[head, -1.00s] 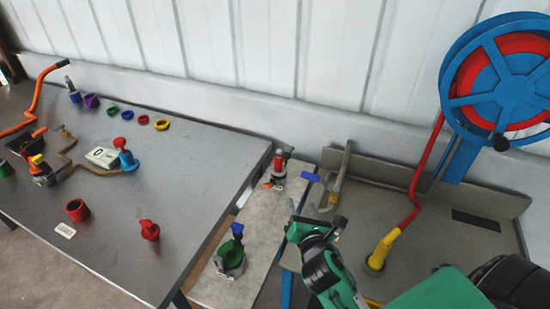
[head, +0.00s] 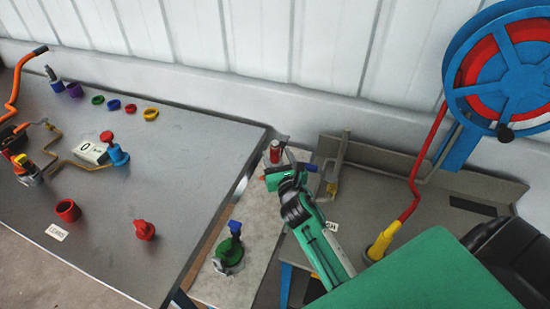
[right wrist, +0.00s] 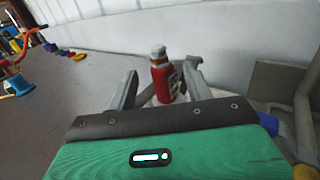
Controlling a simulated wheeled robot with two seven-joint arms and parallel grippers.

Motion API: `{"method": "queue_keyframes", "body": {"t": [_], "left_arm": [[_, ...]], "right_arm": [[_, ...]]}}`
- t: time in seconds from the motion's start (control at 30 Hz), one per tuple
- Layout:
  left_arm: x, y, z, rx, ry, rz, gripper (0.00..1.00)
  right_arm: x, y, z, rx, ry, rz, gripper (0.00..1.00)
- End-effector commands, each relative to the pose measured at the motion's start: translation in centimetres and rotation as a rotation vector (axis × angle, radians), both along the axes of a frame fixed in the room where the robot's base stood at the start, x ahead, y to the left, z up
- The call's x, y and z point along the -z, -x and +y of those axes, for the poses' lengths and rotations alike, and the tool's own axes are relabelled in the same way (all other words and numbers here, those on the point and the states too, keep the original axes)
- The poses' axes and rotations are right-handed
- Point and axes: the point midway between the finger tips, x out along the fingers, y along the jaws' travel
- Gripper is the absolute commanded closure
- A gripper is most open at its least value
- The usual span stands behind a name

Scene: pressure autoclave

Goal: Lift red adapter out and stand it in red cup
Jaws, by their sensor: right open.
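A red cylinder with a grey top, which looks like the red adapter (head: 275,152), stands upright on the light grey strip right of the dark table. In the right wrist view the red cylinder (right wrist: 160,80) shows between and beyond my finger tips, with its foot partly hidden. My right gripper (head: 281,163) is open and close to it; its fingers (right wrist: 160,72) straddle it in the picture, and I cannot tell whether they touch. The red cup (head: 68,211) stands on the dark table at left, its mouth up. My left gripper is not in view.
A red knobbed piece (head: 144,231) stands right of the cup. A green holder with a blue handle (head: 230,250) is on the strip's near end. A blue hose reel (head: 510,70) and yellow-red hose (head: 383,242) are at right. The table's right half is mostly clear.

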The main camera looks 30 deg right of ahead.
Motion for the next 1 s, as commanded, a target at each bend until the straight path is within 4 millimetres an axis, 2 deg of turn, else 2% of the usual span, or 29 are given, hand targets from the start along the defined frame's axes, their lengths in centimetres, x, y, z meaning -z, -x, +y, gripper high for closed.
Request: {"method": "queue_keyframes", "body": {"t": [0.13,0.43,0.73,0.77,1.0], "left_arm": [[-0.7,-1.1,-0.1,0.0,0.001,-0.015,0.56],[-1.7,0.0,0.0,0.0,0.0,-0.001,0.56],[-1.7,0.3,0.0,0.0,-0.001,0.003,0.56],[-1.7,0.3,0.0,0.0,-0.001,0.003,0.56],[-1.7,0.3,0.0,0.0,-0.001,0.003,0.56]], "right_arm": [[-0.3,-1.1,-0.3,0.0,-0.002,0.0,0.49],[-0.2,-4.7,-1.2,0.0,-0.001,0.0,0.49],[0.0,-5.1,-1.3,-0.001,-0.001,0.001,0.49],[0.0,-5.1,-1.3,-0.001,-0.001,0.001,0.52],[0.0,-5.1,-1.3,-0.001,-0.001,0.001,1.0]]}}
